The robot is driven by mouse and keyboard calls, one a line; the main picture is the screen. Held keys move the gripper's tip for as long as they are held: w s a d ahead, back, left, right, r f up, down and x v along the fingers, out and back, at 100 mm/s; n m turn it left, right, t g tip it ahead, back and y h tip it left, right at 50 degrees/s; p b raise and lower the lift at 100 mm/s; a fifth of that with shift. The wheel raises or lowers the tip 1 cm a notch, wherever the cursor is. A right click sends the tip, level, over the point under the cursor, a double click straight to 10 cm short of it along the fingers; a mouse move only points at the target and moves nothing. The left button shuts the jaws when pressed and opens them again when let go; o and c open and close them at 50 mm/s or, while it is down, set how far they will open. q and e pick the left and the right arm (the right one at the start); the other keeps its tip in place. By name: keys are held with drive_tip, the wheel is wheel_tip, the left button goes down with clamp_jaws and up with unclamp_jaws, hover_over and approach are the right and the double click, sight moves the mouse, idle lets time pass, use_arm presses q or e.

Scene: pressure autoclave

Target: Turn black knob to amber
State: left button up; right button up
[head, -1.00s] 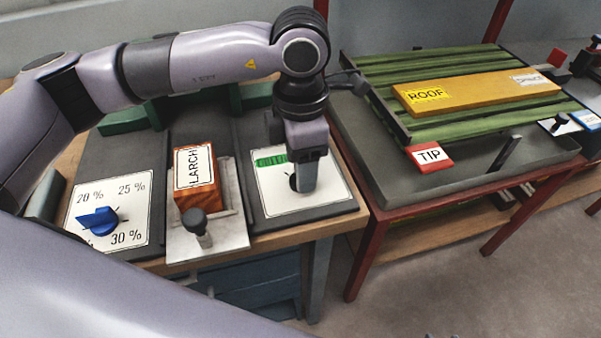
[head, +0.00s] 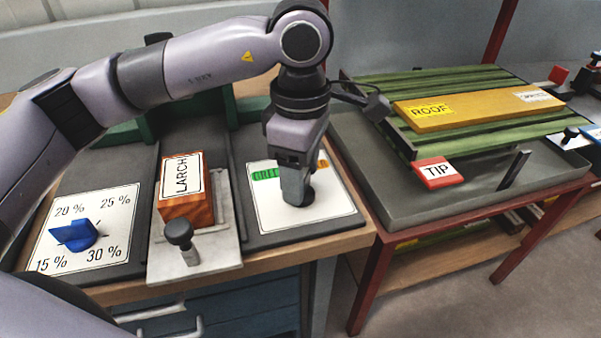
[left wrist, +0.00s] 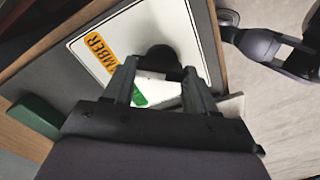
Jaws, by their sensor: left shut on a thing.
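The black knob (left wrist: 163,60) sits on a white plate (head: 341,207) on the dark bench panel. My left gripper (head: 298,199) points down over it, shut on it; the fingers hide most of the knob in the head view. In the left wrist view the knob shows between and just beyond the two fingertips (left wrist: 161,76). A green label (head: 265,174) is left of the gripper and an amber label (head: 323,164) is behind it to the right. The amber label also shows in the left wrist view (left wrist: 101,52). Where the knob points is hidden. My right gripper is not in view.
Left of the plate, a LARCH block (head: 187,196) stands on a metal holder with a black-knobbed clamp (head: 181,236). A blue knob (head: 76,234) is further left. To the right is a cart with green slats (head: 446,146), a ROOF board (head: 470,110) and a TIP tag (head: 437,172).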

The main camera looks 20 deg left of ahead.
use_arm(q)
drive_tip(key=shift+r, duration=0.1)
idle(0.3)
drive_tip(key=o, duration=1.1)
drive_tip(key=shift+c, duration=0.2)
wheel_tip(320, 180, up, 7)
drive_tip(key=shift+r, duration=0.1)
